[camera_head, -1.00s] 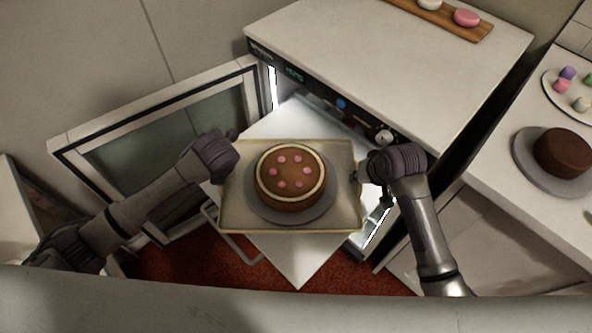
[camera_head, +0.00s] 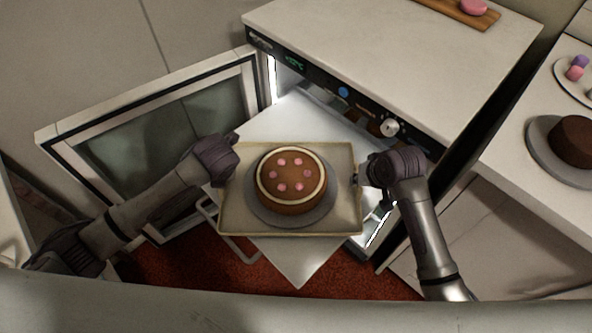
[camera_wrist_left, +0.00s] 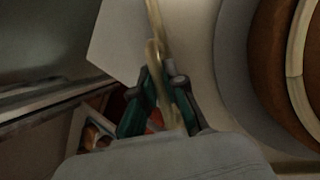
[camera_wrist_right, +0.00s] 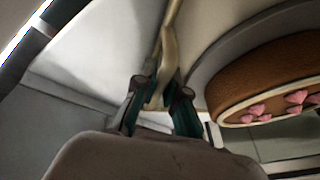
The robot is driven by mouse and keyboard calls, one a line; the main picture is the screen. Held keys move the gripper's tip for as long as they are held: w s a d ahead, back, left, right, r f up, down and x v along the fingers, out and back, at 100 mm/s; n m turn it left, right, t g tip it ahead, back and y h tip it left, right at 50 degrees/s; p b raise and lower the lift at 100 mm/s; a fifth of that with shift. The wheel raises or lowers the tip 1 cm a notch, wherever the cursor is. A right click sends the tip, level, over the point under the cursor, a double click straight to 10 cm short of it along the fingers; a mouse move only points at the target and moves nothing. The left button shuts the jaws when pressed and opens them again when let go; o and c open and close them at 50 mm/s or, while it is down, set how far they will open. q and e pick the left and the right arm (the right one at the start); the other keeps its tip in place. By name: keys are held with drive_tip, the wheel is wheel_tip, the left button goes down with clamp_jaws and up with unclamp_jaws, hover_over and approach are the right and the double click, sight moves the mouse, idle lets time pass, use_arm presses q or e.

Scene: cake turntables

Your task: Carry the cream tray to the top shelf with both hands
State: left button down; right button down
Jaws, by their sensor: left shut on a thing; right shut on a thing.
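The cream tray (camera_head: 340,220) is held level between my two grippers in the head view, in front of the open cabinet. A round brown cake (camera_head: 291,177) with a cream ring and several pink dots stands on a grey disc (camera_head: 262,213) on the tray. My left gripper (camera_head: 234,160) is at the tray's left edge; in the left wrist view its fingers (camera_wrist_left: 160,95) are shut on the tray's handle. My right gripper (camera_head: 362,177) is at the right edge; in the right wrist view its fingers (camera_wrist_right: 160,95) are shut on the other handle.
The white cabinet (camera_head: 390,60) has a lit interior, and its glazed door (camera_head: 150,140) stands open at left. A pale shelf plate (camera_head: 298,268) sticks out beneath the tray. At right, a counter (camera_head: 515,155) bears a dark cake (camera_head: 575,140). A wooden board (camera_head: 465,17) lies on the cabinet top.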

use_arm(q)
drive_tip(key=c, duration=1.2)
unclamp_jaws()
drive_tip(key=shift+f, duration=0.15)
use_arm(e)
drive_tip(key=c, duration=1.2)
unclamp_jaws()
drive_tip(key=shift+f, duration=0.15)
use_arm(q)
drive_tip(key=v, duration=1.2)
use_arm(e)
drive_tip(key=v, duration=1.2)
use_arm(q)
drive_tip(key=shift+d+f, duration=0.1)
